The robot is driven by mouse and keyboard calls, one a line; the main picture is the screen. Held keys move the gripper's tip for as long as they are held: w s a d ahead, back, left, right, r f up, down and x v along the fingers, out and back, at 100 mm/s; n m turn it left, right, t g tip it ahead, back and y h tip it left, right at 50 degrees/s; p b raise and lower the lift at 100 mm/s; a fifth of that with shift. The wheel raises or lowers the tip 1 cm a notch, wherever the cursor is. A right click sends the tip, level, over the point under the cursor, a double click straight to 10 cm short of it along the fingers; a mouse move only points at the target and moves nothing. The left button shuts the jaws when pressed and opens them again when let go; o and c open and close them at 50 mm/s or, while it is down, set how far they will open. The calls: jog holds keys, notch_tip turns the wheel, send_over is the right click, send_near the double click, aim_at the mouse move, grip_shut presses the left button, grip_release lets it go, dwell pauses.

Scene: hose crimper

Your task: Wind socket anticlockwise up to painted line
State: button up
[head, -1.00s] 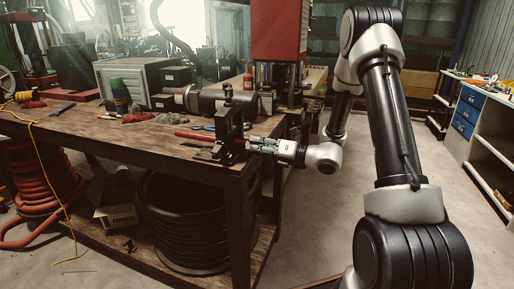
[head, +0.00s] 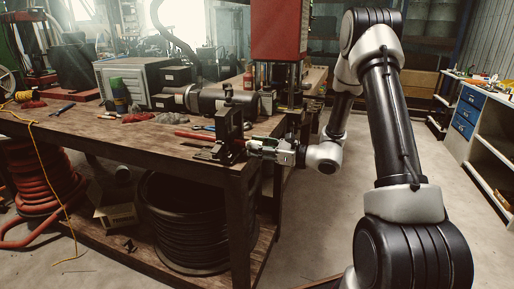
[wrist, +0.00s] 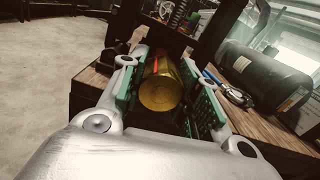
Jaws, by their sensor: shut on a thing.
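The brass-coloured socket (wrist: 160,92) sits between the green-padded fingers of my gripper (wrist: 168,82) in the wrist view, its round end facing the camera. In the head view my gripper (head: 264,146) is shut on the socket at the bench's front right corner, beside the dark upright clamp (head: 228,128). The red hose (head: 192,135) lies level on the clamp's other side. The socket is too small and covered to make out in the head view.
The wooden bench (head: 100,131) carries a dark cylinder (head: 211,101), also in the wrist view (wrist: 265,82), and pliers (wrist: 236,95) near the clamp. A coil of black hose (head: 185,225) stands below. Floor right of the bench is clear.

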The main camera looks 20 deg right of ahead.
jog(key=n, duration=1.5)
jog(key=shift+n, duration=0.3)
jog(key=n, duration=0.6)
jog(key=shift+s, duration=0.1)
jog(key=n, duration=0.6)
jog(key=shift+n, duration=0.4)
jog(key=o, duration=1)
jog(key=shift+d, duration=0.1)
